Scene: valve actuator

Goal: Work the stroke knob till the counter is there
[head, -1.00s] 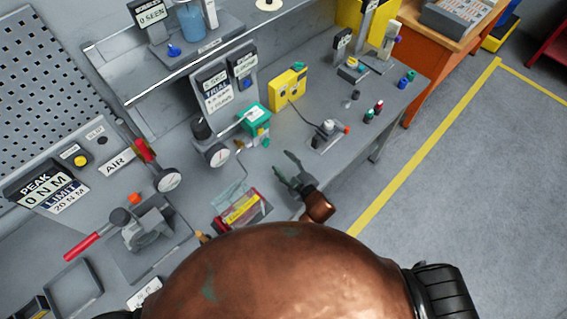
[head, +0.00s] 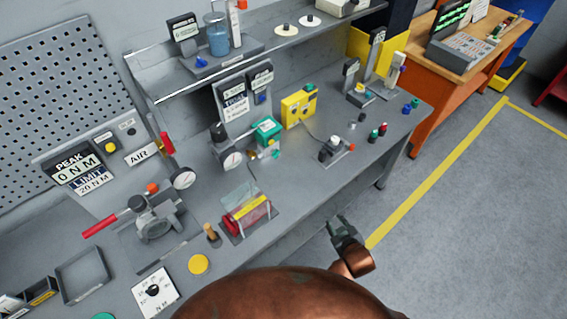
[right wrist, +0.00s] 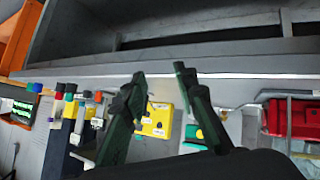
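My right gripper (head: 343,232) is in front of the bench's front edge, apart from everything on it. In the right wrist view it is open and empty (right wrist: 162,88), with two dark fingers spread. On the bench stand a valve actuator with a green body (head: 267,129) and a dial gauge (head: 231,160). Dark display panels (head: 233,98) stand behind them; their small text is hard to read. A small fixture with a pale knob (head: 334,141) stands to the right. I cannot tell which part is the stroke knob or which display is the counter. My left gripper is not in view.
A yellow box (head: 298,106) stands behind the fixture. A clear-covered red and yellow unit (head: 246,212) sits near the front edge. A vise-like device with a red handle (head: 150,217) is at left.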

